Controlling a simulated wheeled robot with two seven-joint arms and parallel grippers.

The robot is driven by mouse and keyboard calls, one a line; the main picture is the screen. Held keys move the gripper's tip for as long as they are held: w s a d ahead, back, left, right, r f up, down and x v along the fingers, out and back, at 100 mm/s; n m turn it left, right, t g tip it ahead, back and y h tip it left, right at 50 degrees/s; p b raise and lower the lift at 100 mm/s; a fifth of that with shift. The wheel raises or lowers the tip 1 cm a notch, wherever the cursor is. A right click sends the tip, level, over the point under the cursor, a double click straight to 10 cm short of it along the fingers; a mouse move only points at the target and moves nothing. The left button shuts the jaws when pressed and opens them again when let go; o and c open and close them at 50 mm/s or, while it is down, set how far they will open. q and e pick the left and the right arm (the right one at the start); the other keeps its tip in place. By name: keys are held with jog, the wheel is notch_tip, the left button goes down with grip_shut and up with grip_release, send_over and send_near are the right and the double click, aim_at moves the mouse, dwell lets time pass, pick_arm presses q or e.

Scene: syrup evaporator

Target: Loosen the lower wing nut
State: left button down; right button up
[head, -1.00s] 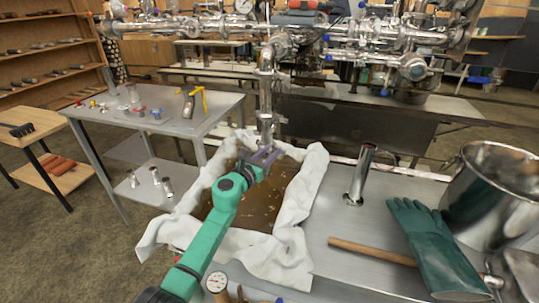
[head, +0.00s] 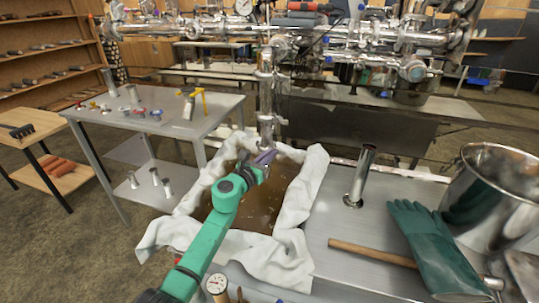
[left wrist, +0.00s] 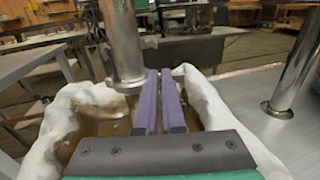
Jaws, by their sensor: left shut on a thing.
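A shiny vertical pipe (head: 266,105) hangs over the cloth-lined pan. It also shows in the left wrist view (left wrist: 122,40), just left of my fingers. My left gripper (head: 265,156) is at the pipe's lower end. Its purple fingers (left wrist: 160,74) are close together and point forward beside the pipe. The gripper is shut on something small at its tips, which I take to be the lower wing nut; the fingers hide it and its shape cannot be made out. My right gripper is not in view.
White cloth (head: 305,190) drapes over the edges of the pan of brown liquid (head: 255,212). A short upright tube (head: 361,175) stands on the metal top to the right, near a green glove (head: 430,245) and a large pot (head: 490,190). A grey side table (head: 205,125) stands at left.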

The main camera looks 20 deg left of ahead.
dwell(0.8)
pick_arm(q)
jog(key=n, duration=0.2)
jog(key=shift+a+f+n, duration=0.1)
jog(key=shift+a+n, duration=0.1)
jog(key=shift+n, duration=0.2)
jog(key=c, duration=1)
grip_release()
